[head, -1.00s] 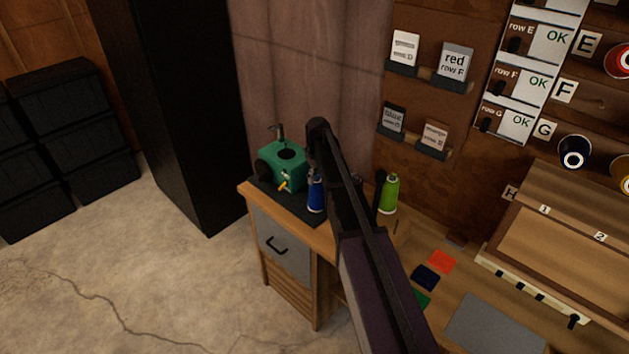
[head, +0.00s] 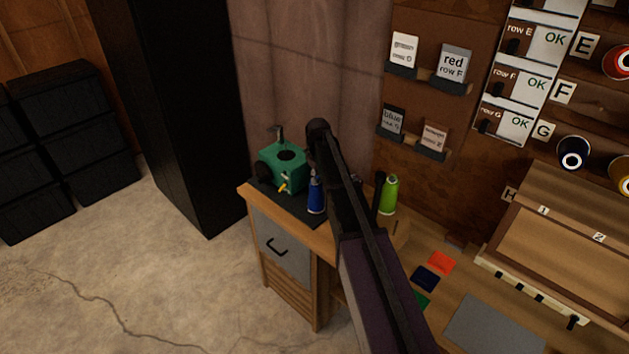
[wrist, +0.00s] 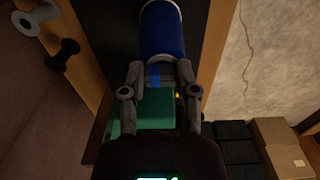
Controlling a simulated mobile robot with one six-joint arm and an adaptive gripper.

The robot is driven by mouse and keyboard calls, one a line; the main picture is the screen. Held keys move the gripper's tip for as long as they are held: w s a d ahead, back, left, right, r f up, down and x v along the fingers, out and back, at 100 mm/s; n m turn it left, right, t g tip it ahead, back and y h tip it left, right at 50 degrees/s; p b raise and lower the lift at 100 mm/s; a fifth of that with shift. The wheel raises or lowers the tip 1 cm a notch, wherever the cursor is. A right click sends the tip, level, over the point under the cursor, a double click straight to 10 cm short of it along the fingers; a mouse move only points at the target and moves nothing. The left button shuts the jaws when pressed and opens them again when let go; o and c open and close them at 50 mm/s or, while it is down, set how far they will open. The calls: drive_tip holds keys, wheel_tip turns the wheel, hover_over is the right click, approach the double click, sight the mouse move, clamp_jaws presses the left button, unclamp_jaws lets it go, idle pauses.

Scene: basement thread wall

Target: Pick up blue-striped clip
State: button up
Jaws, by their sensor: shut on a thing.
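In the wrist view, my gripper (wrist: 160,72) has its two fingers closed on a small dark grey piece with a blue stripe, the blue-striped clip (wrist: 154,77). Most of the clip is dark and partly covered by the fingers. A blue bottle-like cylinder (wrist: 162,30) with a pale rim shows just beyond the fingertips; I cannot tell whether it touches them. In the head view, the blue bottle (head: 316,196) stands on the dark mat at the corner of the bench. My arm covers the area beside it, and my fingers cannot be made out there.
A green machine (head: 282,166) stands left of the blue bottle; it also shows below my fingers (wrist: 128,115). A green bottle (head: 389,194) stands right of my arm. Card shelves (head: 420,143) are on the wall behind. A tall black cabinet (head: 185,120) is left; the floor in front is clear.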

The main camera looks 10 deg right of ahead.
drive_tip(key=shift+a+r, duration=0.1)
wheel_tip(320, 180, up, 4)
drive_tip(key=p, duration=0.4)
drive_tip(key=s, duration=1)
drive_tip(key=s+p, duration=0.1)
drive_tip(key=s, duration=0.5)
drive_tip(key=shift+r, duration=0.3)
drive_tip(key=shift+w, duration=0.15)
